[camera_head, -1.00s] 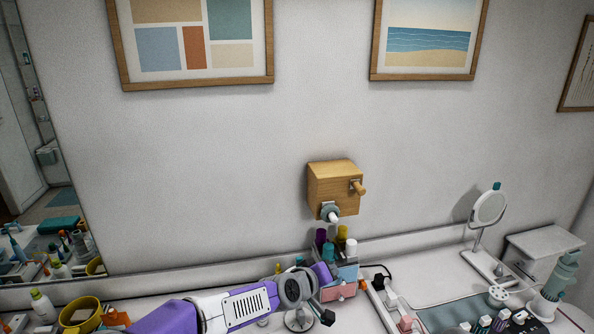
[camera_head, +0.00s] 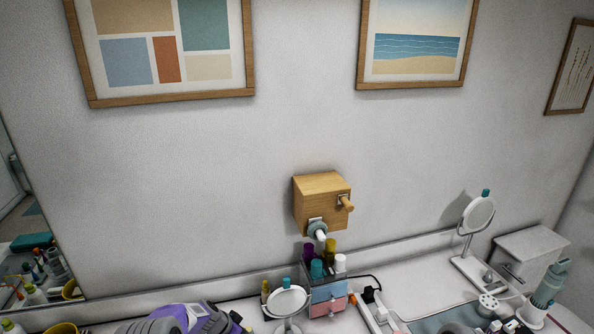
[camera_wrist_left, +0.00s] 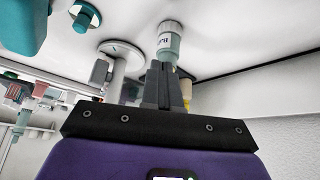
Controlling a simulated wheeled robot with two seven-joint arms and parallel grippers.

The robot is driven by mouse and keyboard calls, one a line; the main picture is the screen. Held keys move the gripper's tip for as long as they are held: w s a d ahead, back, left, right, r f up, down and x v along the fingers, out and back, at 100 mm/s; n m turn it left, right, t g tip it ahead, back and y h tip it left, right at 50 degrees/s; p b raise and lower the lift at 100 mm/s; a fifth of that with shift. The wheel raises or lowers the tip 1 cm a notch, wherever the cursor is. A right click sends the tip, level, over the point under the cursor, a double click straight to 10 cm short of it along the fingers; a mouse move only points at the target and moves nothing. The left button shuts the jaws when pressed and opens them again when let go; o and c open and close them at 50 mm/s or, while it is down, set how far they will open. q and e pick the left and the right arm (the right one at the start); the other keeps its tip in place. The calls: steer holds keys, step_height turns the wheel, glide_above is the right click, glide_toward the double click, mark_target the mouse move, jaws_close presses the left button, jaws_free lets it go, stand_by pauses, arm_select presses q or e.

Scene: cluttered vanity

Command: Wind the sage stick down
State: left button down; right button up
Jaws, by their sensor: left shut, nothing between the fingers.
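In the left wrist view, a pale sage tube (camera_wrist_left: 167,44) with dark lettering and a whitish end, apparently the sage stick, lies just beyond my left fingertips. That view seems turned over, with the counter at the top. My left gripper (camera_wrist_left: 161,70) is shut and empty. Its fingers overlap the near end of the tube in the picture; I cannot tell whether they touch it. In the head view, only purple and grey parts of my left arm show at the bottom edge, and I cannot make out the tube there. My right gripper is not in view.
A round mirror (camera_head: 287,301) stands near my left arm. A drawer organizer (camera_head: 327,297) holding bottles is right of it. A wooden box (camera_head: 320,202) with a peg is on the wall.

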arm_select(q)
steer(key=shift+s+a+f+m, duration=0.1)
steer(key=shift+s+f+m, duration=0.05)
steer(key=shift+f, duration=0.35)
steer(key=shift+s+a+f+m, duration=0.1)
steer(key=shift+s+f+m, duration=0.05)
steer(key=shift+f, duration=0.3)
step_height(320, 180, down, 3)
steer(key=shift+f+b, duration=0.1)
steer(key=shift+b, duration=0.6)
step_height(320, 180, down, 2)
steer(key=b, duration=0.3)
steer(key=shift+f, duration=0.15)
steer(key=shift+f+b, duration=0.25)
steer(key=shift+b, duration=0.3)
steer(key=shift+r, duration=0.1)
steer(key=shift+w, duration=0.1)
